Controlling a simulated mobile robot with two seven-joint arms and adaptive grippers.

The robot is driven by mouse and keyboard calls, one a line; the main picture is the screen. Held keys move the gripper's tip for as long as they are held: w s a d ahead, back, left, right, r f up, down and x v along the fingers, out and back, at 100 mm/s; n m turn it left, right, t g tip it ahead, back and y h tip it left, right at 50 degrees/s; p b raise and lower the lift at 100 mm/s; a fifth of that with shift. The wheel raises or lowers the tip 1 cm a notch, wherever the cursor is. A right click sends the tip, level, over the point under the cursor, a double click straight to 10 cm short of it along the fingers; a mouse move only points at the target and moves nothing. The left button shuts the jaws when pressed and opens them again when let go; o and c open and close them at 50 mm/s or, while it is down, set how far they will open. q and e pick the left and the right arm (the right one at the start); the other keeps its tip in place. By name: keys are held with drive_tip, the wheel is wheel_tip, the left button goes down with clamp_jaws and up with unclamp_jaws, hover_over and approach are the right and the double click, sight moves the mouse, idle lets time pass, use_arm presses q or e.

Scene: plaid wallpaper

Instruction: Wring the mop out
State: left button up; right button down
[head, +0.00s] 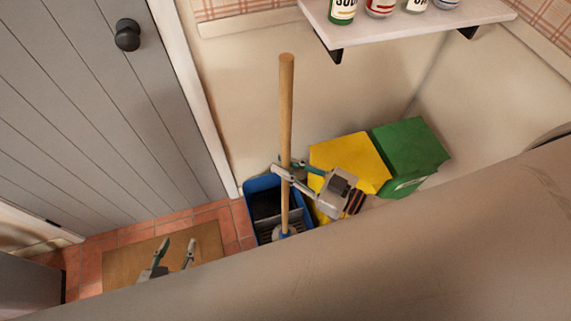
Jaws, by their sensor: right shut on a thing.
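The mop's wooden handle (286,115) stands nearly upright in the head view. Its lower end meets a blue and pale mop head (284,233) at the blue bucket (263,184), by a grey slatted wringer part (268,228). Whether the mop head is inside the wringer I cannot tell, as my own body hides the area below. My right gripper (284,172) is shut around the handle, above the bucket. My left gripper (176,249) is open and empty, low at the left above the brown mat, apart from the mop and bucket.
A yellow box (343,152) and a green box (411,155) stand right of the bucket by the wall. A white shelf (400,30) with several containers juts out above. A grey door (95,110) is at left. A brown mat (120,268) lies on the red tiles.

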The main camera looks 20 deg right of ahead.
drive_tip(key=shift+s+f, duration=0.15)
drive_tip(key=shift+f, duration=0.25)
idle(1.4)
